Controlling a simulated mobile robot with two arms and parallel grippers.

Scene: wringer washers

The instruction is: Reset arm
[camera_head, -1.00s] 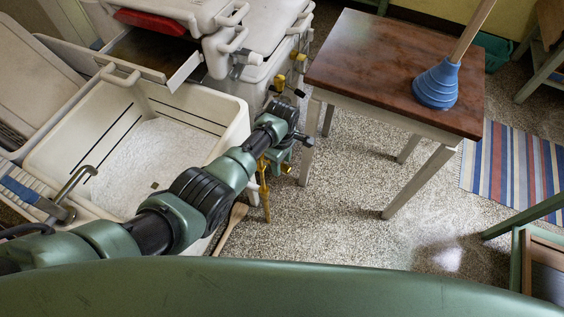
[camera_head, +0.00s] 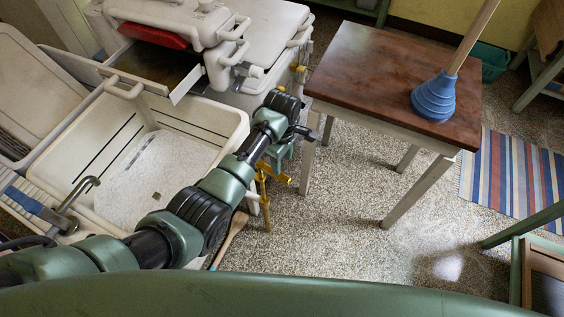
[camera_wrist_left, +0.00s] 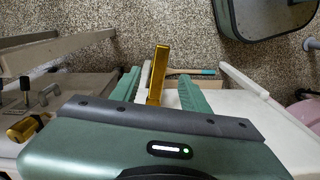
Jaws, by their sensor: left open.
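My left arm reaches in from the lower left in the head view, across the front corner of the white wash tub (camera_head: 88,185). My left gripper (camera_head: 280,155) hangs by the tub's right corner, with its fingers partly hidden by the wrist. In the left wrist view the two green fingers (camera_wrist_left: 160,88) are apart. A yellow brass pipe (camera_wrist_left: 158,72) shows between or just beyond them; I cannot tell whether it touches them. The pipe also shows below the gripper in the head view (camera_head: 265,200). My right gripper is not in view.
A wooden-topped table (camera_head: 365,65) with a blue plunger (camera_head: 434,96) stands to the right. The wringer washer (camera_head: 270,45) stands behind the tub. A wooden handle (camera_head: 230,238) leans low beside the tub. Speckled floor (camera_head: 330,220) is open right of the gripper.

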